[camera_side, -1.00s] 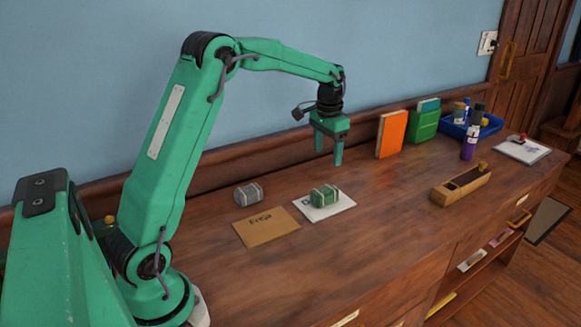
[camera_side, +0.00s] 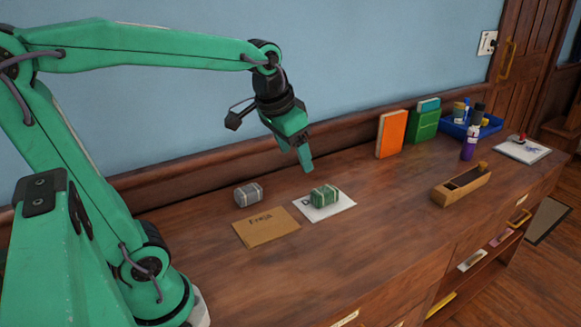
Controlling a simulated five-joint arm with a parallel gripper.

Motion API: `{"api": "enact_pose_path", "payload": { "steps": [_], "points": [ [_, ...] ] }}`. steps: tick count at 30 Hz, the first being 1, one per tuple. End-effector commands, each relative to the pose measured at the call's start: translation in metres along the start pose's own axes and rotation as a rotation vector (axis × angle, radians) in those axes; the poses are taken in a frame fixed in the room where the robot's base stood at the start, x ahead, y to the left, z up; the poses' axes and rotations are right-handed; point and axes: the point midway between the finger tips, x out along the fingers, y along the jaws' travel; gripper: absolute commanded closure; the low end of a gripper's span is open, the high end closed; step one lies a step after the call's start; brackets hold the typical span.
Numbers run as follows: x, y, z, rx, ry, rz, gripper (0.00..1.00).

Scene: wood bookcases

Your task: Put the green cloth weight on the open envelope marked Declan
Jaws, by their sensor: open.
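The green cloth weight (camera_side: 325,196), with pale bands, lies on the white envelope (camera_side: 339,208). The weight covers most of the writing on that envelope; only a first letter like "D" shows at its left. My gripper (camera_side: 304,162) is open and empty, above and behind the weight and slightly to its left, clear of it. The gripper is tilted and turned, so its two fingers overlap in this view.
A brown envelope marked Freja (camera_side: 265,229) lies left of the white one. A grey cloth weight (camera_side: 248,194) sits behind it. An orange book (camera_side: 391,134), a green holder (camera_side: 424,126), a blue tray (camera_side: 490,126) and a wooden box (camera_side: 461,185) stand to the right. The front middle is clear.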

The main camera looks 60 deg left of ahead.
Motion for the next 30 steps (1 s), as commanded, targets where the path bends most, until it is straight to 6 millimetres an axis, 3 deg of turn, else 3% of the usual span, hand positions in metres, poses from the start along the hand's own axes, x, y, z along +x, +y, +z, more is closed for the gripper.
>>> {"api": "enact_pose_path", "payload": {
  "steps": [9, 15, 30],
  "points": [
    [-0.011, 0.023, 0.064, -0.002, 0.1, 0.017, 0.33],
    [-0.009, 0.03, 0.092, -0.006, 0.142, 0.028, 0.33],
    [-0.006, 0.033, 0.102, -0.008, 0.156, 0.033, 0.33]
  ]
}}
